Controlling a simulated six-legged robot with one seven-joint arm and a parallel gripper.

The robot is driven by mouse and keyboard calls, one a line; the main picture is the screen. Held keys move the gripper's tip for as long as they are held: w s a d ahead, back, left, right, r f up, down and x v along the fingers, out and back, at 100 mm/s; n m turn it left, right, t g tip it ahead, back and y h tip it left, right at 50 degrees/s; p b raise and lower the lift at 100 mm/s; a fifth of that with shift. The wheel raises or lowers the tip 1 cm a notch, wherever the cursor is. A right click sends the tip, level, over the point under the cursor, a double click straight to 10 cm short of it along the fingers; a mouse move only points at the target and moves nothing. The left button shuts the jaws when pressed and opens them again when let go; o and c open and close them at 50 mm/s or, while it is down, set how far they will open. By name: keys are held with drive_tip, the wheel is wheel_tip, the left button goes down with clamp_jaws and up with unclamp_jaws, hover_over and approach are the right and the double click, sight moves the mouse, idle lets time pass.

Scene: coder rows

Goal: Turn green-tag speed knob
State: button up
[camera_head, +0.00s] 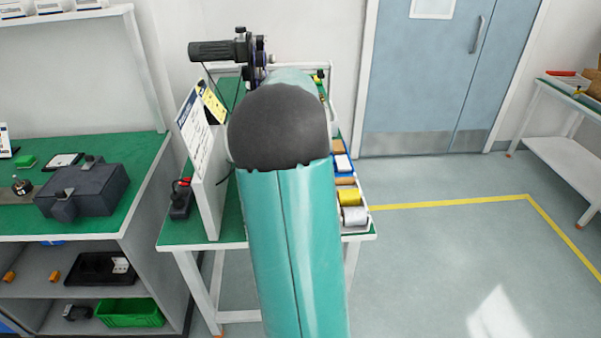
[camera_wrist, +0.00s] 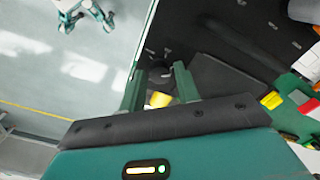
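My gripper (camera_wrist: 159,82) shows in the wrist view with its two green fingers apart. A dark rounded shape (camera_wrist: 160,74) and a yellow piece (camera_wrist: 159,99) appear between or just beyond the fingers. I cannot tell whether either touches them. No green-tag speed knob can be made out for certain in either view. In the head view my teal arm reaches over a narrow green-topped bench (camera_head: 228,222) and hides its middle, and my gripper's fingers cannot be seen there.
A white panel with printed sheets (camera_head: 193,122) stands on the bench's left. Coloured rolls (camera_head: 350,198) line its right edge. A dark machine (camera_head: 84,190) sits on the left bench. Floor (camera_head: 430,250) at right is clear before a blue door (camera_head: 425,80).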

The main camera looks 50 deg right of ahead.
wheel_tip(320, 180, up, 14)
idle(0.6)
drive_tip(key=shift+f, duration=0.1)
idle(0.4)
drive_tip(key=a+r+n+t, duration=0.25)
drive_tip(key=a+n, duration=0.75)
drive_tip(key=a, duration=1.4)
drive_tip(key=s+a+f+n+t, duration=0.1)
drive_tip(key=s+a+f+n, duration=0.2)
drive_tip(key=a, duration=0.5)
drive_tip(key=s+a+f+n+t, duration=0.2)
drive_tip(key=s+a+f+n, duration=0.1)
drive_tip(key=s+a+n, duration=0.2)
drive_tip(key=a+n, duration=0.2)
drive_tip(key=a, duration=0.2)
drive_tip(key=shift+a+f, duration=0.2)
drive_tip(key=shift+a, duration=0.05)
